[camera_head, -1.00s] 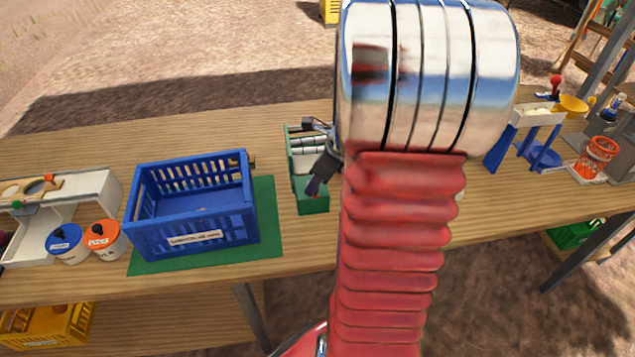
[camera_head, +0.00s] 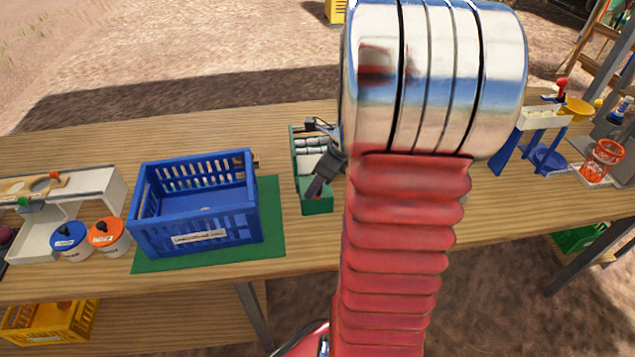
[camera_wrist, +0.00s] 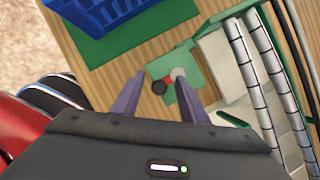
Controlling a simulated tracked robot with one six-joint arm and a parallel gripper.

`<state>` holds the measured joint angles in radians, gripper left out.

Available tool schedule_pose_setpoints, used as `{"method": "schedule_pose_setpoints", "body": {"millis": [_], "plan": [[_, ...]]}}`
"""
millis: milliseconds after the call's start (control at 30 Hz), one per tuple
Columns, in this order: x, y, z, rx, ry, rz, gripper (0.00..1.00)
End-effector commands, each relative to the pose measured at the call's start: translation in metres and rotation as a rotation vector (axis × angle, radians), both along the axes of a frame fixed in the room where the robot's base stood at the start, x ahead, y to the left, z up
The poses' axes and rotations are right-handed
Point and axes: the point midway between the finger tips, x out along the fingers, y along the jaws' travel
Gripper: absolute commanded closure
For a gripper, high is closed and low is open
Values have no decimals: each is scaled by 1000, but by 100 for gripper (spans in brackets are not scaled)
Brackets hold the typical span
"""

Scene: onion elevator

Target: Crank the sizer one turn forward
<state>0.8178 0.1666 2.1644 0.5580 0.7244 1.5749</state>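The sizer (camera_head: 316,204) is a green-ended unit with pale rollers on the wooden table, right of the blue crate. My arm hides part of it in the head view. In the wrist view its long rollers (camera_wrist: 247,70) run down the right side. I cannot tell whether a finger touches the crank.
A blue crate (camera_head: 149,219) stands on a green mat (camera_head: 272,225) left of the sizer. Blue-lidded (camera_head: 69,238) and orange-lidded (camera_head: 106,234) tubs and a white stand (camera_head: 98,183) are farther left. A blue-legged white trough (camera_head: 540,119) and an orange basket (camera_head: 603,158) stand at right.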

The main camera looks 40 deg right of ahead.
Motion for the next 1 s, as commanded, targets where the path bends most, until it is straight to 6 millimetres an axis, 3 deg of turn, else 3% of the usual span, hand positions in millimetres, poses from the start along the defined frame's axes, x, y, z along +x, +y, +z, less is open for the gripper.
{"method": "schedule_pose_setpoints", "body": {"millis": [367,1000], "plan": [[0,0,3,1,0,0,60],[0,0,39,0,0,1,60]]}}
